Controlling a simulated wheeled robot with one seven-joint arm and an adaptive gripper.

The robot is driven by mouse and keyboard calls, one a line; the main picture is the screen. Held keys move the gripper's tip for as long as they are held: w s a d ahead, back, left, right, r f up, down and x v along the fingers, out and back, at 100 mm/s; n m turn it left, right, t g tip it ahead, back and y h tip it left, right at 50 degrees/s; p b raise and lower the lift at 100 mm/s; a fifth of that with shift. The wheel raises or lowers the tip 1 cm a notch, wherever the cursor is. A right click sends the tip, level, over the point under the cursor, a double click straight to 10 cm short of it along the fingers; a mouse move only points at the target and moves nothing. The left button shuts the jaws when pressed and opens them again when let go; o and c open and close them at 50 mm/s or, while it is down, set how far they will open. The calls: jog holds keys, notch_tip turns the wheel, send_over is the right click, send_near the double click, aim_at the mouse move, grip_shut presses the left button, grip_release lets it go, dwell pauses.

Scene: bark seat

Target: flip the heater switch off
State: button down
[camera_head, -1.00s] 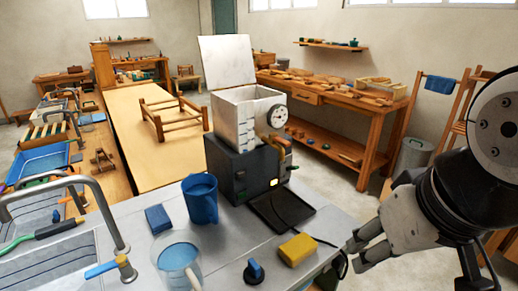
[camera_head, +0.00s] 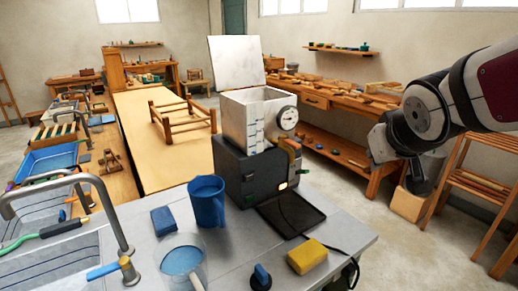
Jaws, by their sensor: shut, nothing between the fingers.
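The heater seems to be the dark box (camera_head: 235,178) on the grey counter. It carries a white metal tank (camera_head: 240,122) with its lid (camera_head: 237,63) raised and a round dial (camera_head: 287,118) on the side. A small lit yellow rectangle (camera_head: 283,185) glows low on the box's front; I cannot tell whether it is the switch itself or a lamp beside it. My gripper (camera_head: 380,146) is in the air right of the heater, well apart from it. It is shut and empty, with its fingertips hard to make out.
A dark tray (camera_head: 290,216) lies before the heater. A blue jug (camera_head: 207,202), blue sponge (camera_head: 164,220), clear beaker (camera_head: 183,264), blue knob (camera_head: 261,277) and yellow sponge (camera_head: 307,257) stand on the counter (camera_head: 232,245). A workbench (camera_head: 352,170) stands behind my gripper.

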jog(key=w+d+f+n+t+y+b, duration=0.1)
jog(key=w+f+t, duration=0.1)
jog(key=w, duration=0.6)
jog(key=w+d+f+n+t+y+b, duration=0.1)
jog(key=w+f, duration=0.1)
jog(key=w, duration=0.6)
jog(key=n+t+y+b, duration=0.2)
jog(key=n+y, duration=0.1)
jog(key=y, duration=0.4)
send_near(299, 151)
jog(key=s+d+r, duration=0.1)
jog(key=s+d, duration=0.2)
jog(key=shift+a+f+n+y, duration=0.1)
jog(key=shift+f+n+y, duration=0.35)
jog(key=shift+y, duration=0.45)
jog(key=x, duration=1)
jog(key=shift+w+a+f, duration=0.1)
jog(key=shift+s+d+f, duration=0.25)
jog(key=shift+s+f, duration=0.05)
jog(key=shift+f, duration=0.25)
jog(key=shift+s+d+f, duration=0.2)
jog(key=shift+s+f, duration=0.1)
jog(key=shift+f, duration=0.2)
jog(key=shift+s+d+f, duration=0.1)
jog(key=shift+s+f, duration=0.25)
jog(key=shift+f, duration=0.3)
